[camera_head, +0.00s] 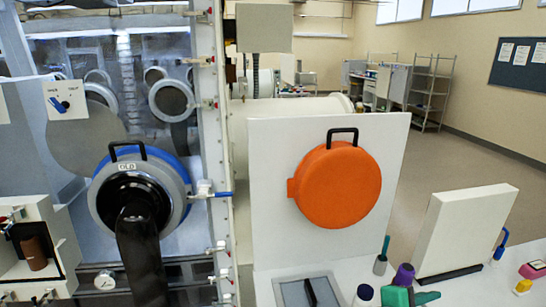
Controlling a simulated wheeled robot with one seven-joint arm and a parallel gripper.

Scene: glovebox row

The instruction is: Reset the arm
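My arm and gripper do not show in the head view. The black glove sleeve (140,250) hanging at the left belongs to a glove port (180,196) with a blue and grey ring and a label reading "OLD". The port has a black handle on top. A round orange cover (338,186) with a black handle sits on a white upright panel (268,200) in the middle.
A white counter (480,262) at the lower right holds a white upright board (467,230), a purple-capped item (404,274), a green tool (398,297) and a grey recessed tray (290,291). Glovebox windows fill the left. Open floor (440,165) lies behind, with shelves (434,90).

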